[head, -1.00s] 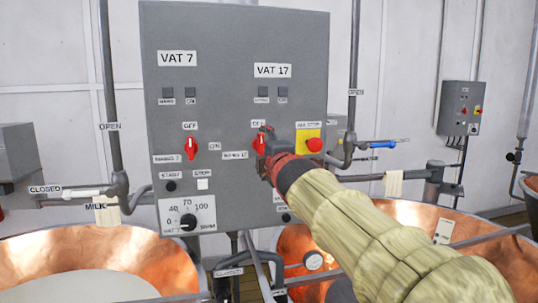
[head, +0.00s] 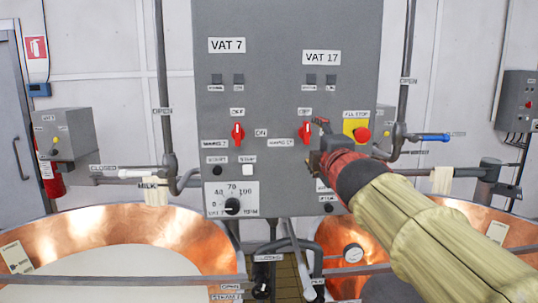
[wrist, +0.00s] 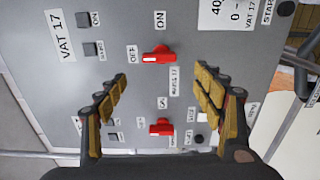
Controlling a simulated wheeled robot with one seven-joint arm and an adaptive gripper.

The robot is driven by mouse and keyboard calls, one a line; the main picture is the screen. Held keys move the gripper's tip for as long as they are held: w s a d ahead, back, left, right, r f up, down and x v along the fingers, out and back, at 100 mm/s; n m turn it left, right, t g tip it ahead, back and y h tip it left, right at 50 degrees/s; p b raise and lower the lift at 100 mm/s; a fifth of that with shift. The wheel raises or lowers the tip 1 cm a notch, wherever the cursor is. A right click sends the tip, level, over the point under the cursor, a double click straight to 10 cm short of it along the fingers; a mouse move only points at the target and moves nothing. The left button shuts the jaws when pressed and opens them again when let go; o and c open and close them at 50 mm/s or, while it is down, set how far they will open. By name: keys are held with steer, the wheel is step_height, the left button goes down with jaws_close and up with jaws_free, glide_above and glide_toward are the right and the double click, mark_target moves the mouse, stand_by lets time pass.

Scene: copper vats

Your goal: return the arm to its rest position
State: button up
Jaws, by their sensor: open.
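My gripper (head: 320,132) is in front of the grey control panel (head: 275,85), right beside the red VAT 17 knob (head: 305,133) in the head view. In the wrist view its two fingers (wrist: 160,90) are apart, with nothing held between them. The VAT 17 knob (wrist: 158,58) and the VAT 7 knob (wrist: 160,127) show beyond the fingers, apparently clear of them. Both knobs stand upright towards their OFF labels in the head view, including the VAT 7 knob (head: 238,133). My arm reaches in from the lower right, stretched out.
A red stop button (head: 362,134) on a yellow plate is close to my gripper. Copper vats stand at left (head: 60,232) and right (head: 345,235) below the panel. Pipes and a blue-handled valve (head: 434,138) are to the right.

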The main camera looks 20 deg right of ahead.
steer(key=s+d+f+m+g, duration=0.1)
steer(key=s+f+m+g, duration=0.4)
steer(key=f, duration=0.5)
steer(key=s+f+m+g, duration=0.25)
steer(key=f+m, duration=0.35)
steer(key=f, duration=0.5)
steer(key=s+a+f+m+g+y, duration=0.4)
steer(key=s+a+f+y, duration=0.1)
steer(key=s+a+f, duration=1.2)
steer(key=s, duration=0.3)
steer(key=shift+s+f, duration=0.2)
steer(key=shift+s, duration=0.05)
steer(key=shift+c, duration=0.7)
